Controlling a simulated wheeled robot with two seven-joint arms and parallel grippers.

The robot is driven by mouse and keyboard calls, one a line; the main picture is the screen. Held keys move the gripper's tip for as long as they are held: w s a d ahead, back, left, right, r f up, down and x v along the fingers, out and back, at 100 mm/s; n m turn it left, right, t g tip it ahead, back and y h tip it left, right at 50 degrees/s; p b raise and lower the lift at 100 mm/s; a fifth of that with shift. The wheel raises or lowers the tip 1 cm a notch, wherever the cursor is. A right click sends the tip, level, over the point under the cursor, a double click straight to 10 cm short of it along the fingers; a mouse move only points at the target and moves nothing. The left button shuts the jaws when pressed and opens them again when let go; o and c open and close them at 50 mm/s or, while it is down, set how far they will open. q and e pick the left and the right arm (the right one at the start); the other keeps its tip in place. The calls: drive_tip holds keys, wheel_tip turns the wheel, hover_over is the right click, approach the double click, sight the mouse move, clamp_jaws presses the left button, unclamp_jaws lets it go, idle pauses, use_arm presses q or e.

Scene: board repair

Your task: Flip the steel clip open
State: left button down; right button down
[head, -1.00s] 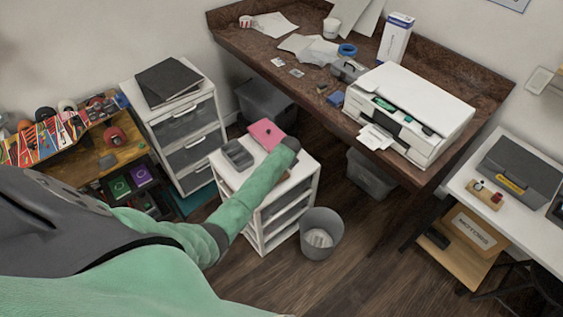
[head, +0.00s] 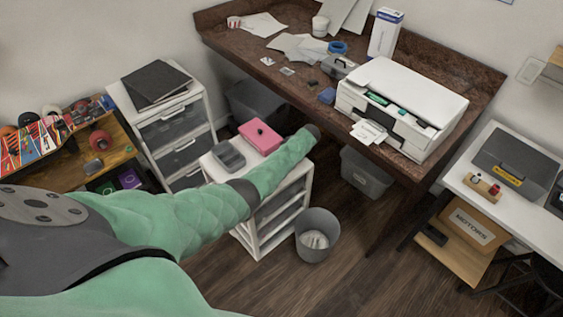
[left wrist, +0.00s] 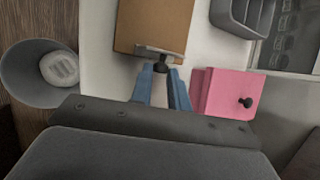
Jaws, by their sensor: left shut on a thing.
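The steel clip (left wrist: 146,49) is a grey bar across the near edge of a brown board (left wrist: 153,22) in the left wrist view. The board lies flat on the white cabinet top. My left gripper (left wrist: 161,70), with blue fingers, is shut on a small dark part at the middle of the clip. I cannot tell how far the clip is raised. In the head view my left arm hides the board, the clip and the gripper's fingers. My right gripper is in neither view.
A pink box with a dark knob (left wrist: 225,93) sits beside the gripper; it also shows in the head view (head: 262,138). A grey tray (head: 229,155) is on the same white cabinet (head: 258,232). A grey bin (head: 318,236) stands on the floor beside it.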

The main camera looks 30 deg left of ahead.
use_arm(q)
drive_tip(key=shift+f, duration=0.1)
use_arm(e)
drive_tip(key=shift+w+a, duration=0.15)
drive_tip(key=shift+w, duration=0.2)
use_arm(q)
drive_tip(key=c, duration=1.4)
unclamp_jaws()
drive_tip(key=shift+o, duration=0.2)
drive_tip(key=shift+d, duration=0.1)
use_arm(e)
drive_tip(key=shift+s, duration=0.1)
